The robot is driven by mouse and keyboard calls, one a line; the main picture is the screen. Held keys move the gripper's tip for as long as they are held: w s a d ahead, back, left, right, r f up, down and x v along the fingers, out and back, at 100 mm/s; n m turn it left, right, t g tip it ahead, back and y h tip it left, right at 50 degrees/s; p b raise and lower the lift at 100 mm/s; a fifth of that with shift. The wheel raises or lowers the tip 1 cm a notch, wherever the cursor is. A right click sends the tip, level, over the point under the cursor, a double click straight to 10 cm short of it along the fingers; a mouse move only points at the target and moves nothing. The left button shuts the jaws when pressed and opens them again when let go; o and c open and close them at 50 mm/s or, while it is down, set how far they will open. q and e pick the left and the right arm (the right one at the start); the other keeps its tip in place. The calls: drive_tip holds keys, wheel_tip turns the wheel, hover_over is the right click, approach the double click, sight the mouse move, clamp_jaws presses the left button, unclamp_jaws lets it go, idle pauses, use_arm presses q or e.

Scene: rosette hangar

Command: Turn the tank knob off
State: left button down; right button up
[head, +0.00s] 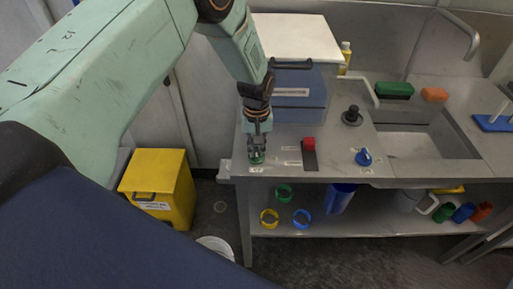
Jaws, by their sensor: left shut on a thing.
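A small green knob (257,161) sits at the front left corner of the steel counter, with a small white label in front of it. My left gripper (256,151) points straight down over this knob and is shut on it, hiding most of it. A blue knob (364,157) stands further right on the counter, apart from my gripper. The labels are too small to read, so I cannot tell by name which is the tank knob. My right gripper is not in view.
A red-topped black switch (309,146) and a black knob (352,115) stand on the counter (340,171). A blue box (300,100) stands behind my gripper, a sink (415,145) to the right. A yellow bin (158,185) stands on the floor at left.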

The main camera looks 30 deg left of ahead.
sight(256, 151)
use_arm(q)
drive_tip(key=shift+w+r+m, duration=0.15)
drive_tip(key=shift+w+m, duration=0.05)
drive_tip(key=shift+m, duration=0.5)
drive_tip(key=c, duration=1.4)
unclamp_jaws()
drive_tip(key=shift+s, duration=0.15)
drive_tip(key=shift+o, duration=0.2)
wheel_tip(256, 151, up, 12)
